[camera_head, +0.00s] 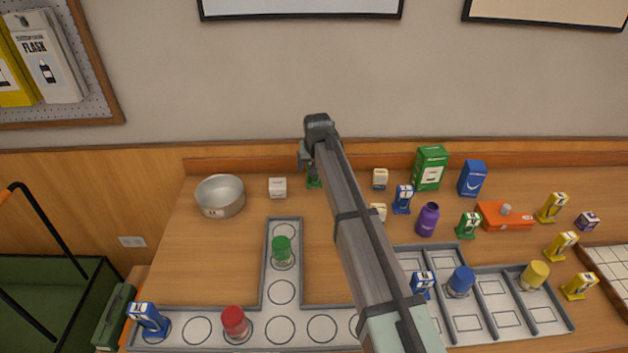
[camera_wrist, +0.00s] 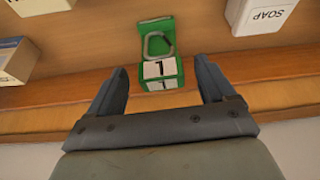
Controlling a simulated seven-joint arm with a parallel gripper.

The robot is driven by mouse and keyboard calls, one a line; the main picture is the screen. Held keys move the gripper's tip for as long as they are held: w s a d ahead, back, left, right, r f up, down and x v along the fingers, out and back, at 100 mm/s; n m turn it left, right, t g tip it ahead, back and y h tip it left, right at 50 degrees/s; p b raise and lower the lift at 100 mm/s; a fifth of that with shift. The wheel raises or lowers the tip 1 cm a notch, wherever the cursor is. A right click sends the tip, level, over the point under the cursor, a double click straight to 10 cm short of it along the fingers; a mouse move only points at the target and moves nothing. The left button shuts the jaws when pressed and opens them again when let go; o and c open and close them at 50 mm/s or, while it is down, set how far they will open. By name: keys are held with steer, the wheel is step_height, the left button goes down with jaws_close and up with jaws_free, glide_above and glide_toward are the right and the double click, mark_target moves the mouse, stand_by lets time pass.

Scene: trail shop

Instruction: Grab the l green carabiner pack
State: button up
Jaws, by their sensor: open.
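A green carabiner pack (camera_wrist: 159,45) with a grey carabiner on its face and a white label stands at the back of the counter. The label's mark reads like a 1 or an upside-down L. In the head view only a bit of this pack (camera_head: 314,182) shows below my gripper (camera_head: 308,162). In the wrist view my gripper (camera_wrist: 160,72) is open, with one finger on each side of the pack's labelled end and gaps between. No grip on it shows. Another green carabiner pack (camera_head: 468,225) stands farther right, near the purple bottle (camera_head: 428,219).
A white soap box (camera_head: 278,188) stands left of the pack, and a metal bowl (camera_head: 220,196) beyond it. Small cream boxes (camera_head: 380,179) and a blue pack (camera_head: 402,199) stand to the right. The wooden back ledge (camera_wrist: 50,115) runs close behind the pack.

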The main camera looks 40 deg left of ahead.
steer(key=shift+x, duration=2.7)
steer(key=shift+a+r, duration=0.1)
steer(key=shift+a, duration=0.05)
steer(key=shift+c, duration=0.4)
steer(key=c, duration=1)
